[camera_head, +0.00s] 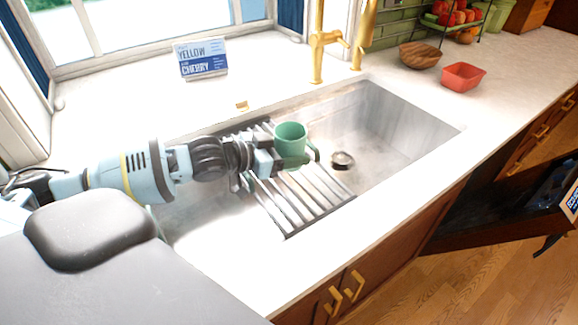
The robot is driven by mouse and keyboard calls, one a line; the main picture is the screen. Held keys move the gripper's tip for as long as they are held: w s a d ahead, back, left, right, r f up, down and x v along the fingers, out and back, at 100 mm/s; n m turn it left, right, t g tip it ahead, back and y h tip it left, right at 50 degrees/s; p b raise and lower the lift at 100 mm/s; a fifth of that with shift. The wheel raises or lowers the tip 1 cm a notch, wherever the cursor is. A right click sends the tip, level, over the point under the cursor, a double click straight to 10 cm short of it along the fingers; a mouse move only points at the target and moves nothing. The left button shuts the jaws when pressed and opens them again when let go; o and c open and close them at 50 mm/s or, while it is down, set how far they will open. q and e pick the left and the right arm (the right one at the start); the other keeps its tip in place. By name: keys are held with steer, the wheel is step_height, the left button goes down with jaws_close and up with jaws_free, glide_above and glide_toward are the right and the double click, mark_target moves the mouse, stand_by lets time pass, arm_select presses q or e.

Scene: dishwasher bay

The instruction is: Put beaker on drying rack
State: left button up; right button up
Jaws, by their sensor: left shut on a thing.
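The beaker is a green cup (290,140), upright with its open top facing up, over the sink in the middle of the view. My left gripper (272,161) reaches in from the left and is shut on the cup at its left side. Its fingertips are partly hidden. The drying rack (311,196) is a set of grey bars lying across the sink, below and in front of the cup. I cannot tell whether the cup's base touches the bars. A green part (310,153) shows low beside the cup. My right gripper is not in view.
The sink basin (405,120) is open to the right of the rack, with a drain (342,160). Behind stand a gold faucet (320,50) and a blue-and-white sign (203,60). A wooden bowl (420,55) and a red container (463,77) sit on the counter at right.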

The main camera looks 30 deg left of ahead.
mark_target(290, 178)
arm_select(q)
steer(key=shift+f, duration=2.4)
steer(key=shift+f, duration=0.15)
steer(key=o, duration=1.1)
